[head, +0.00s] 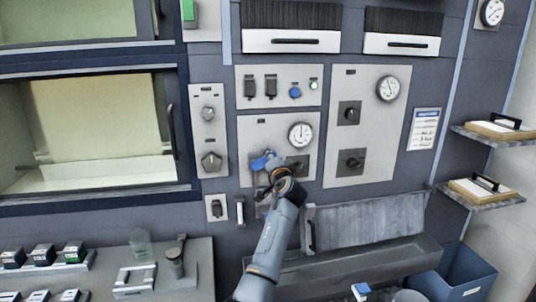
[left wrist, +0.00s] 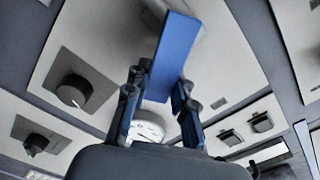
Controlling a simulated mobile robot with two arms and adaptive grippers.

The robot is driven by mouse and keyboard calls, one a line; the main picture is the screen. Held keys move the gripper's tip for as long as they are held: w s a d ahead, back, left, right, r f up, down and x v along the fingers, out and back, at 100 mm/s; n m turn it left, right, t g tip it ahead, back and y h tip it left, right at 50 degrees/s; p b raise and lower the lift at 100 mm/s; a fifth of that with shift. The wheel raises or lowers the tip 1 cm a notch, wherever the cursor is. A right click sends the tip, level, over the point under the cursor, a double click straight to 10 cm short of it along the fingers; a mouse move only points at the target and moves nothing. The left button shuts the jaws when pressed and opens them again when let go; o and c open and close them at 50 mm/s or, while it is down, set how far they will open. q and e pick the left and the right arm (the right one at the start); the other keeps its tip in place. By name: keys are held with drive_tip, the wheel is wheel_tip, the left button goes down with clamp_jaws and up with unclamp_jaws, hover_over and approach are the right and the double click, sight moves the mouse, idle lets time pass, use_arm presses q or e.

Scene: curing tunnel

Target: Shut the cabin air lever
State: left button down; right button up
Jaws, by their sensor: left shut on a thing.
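The cabin air lever has a flat blue handle (head: 262,160) on a light grey panel (head: 256,132) in the middle of the head view. In the left wrist view the blue handle (left wrist: 175,48) runs between the two fingers. My left gripper (head: 272,169) is shut on the handle, and it also shows in the left wrist view (left wrist: 158,97). The gripper and wrist hide the lever's pivot and the lower part of the panel in the head view. My right gripper is not in view.
A round gauge (head: 300,134) sits just above right of the lever. Black knobs (head: 351,160) are on the panel to the right. Below are a grey trough (head: 340,268) and a blue bin (head: 462,275). Shelves with clipboards (head: 484,190) stick out at right.

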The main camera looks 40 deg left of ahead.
use_arm(q)
drive_tip(key=m, duration=0.1)
drive_tip(key=f+m, duration=0.1)
drive_tip(key=shift+w+d+m+p, duration=0.1)
drive_tip(key=shift+w+m+p, duration=0.1)
drive_tip(key=shift+m+p, duration=0.15)
drive_tip(key=shift+f+m+p, duration=0.2)
drive_tip(key=shift+f+m, duration=0.15)
drive_tip(key=shift+m, duration=0.45)
drive_tip(key=shift+f+m+p, duration=0.2)
drive_tip(key=shift+f+m, duration=0.15)
drive_tip(key=shift+m, duration=0.4)
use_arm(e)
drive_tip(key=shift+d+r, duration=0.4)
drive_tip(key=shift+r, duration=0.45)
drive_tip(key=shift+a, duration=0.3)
use_arm(q)
drive_tip(key=c, duration=1.1)
unclamp_jaws()
drive_tip(key=shift+w+f, duration=0.1)
drive_tip(key=v, duration=1.2)
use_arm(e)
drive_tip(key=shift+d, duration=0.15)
